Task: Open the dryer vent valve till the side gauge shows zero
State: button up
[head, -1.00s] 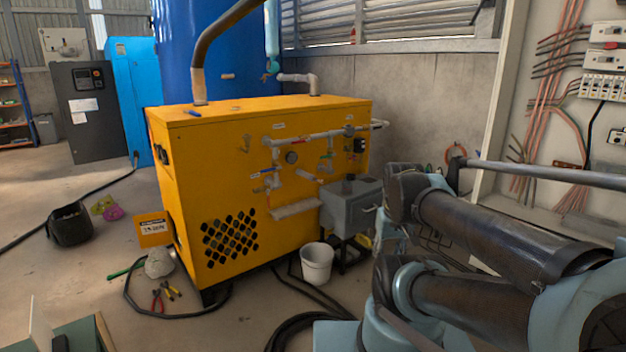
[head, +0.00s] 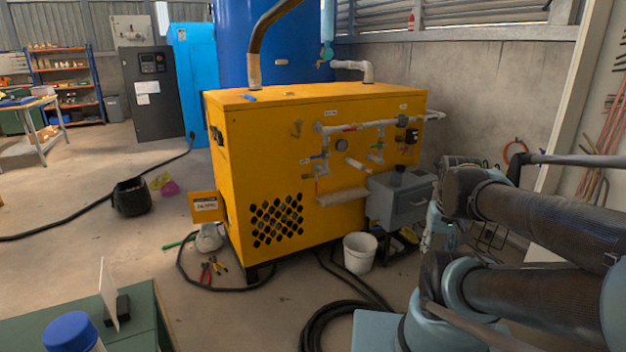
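The yellow dryer cabinet (head: 235,140) stands in the middle of the head view with pipework on its front. A small round gauge (head: 341,145) sits on that front below the upper pipe. A valve with a blue handle (head: 318,157) is left of the gauge, and one with a green handle (head: 377,158) is to its right. I cannot tell which is the vent valve, and the gauge's needle is too small to read. My arm fills the right side, folded, well apart from the cabinet. My gripper cannot be made out.
A white bucket (head: 359,253), a grey box (head: 402,199) and dark hoses (head: 335,325) are at the cabinet's front. Pliers (head: 207,272) lie on the floor. A green table (head: 85,325) is at the near left.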

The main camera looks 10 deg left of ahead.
jog(key=w+a+r+n+t+y, duration=0.1)
jog(key=w+a+r, duration=0.2)
jog(key=w, duration=0.5)
jog(key=w+a+r+n+t+y, duration=0.1)
jog(key=w+a+r+n, duration=0.1)
jog(key=w+a, duration=0.35)
jog(key=n+t+y, duration=0.5)
jog(key=t+y, duration=0.1)
send_over(317, 187)
jog(key=s+d, duration=0.9)
jog(key=s, duration=0.3)
notch_tip(317, 187, down, 14)
jog(key=x, duration=1.6)
jog(key=shift+w+a+r, duration=0.25)
jog(key=shift+w, duration=0.2)
jog(key=shift+c, duration=0.3)
grip_shut()
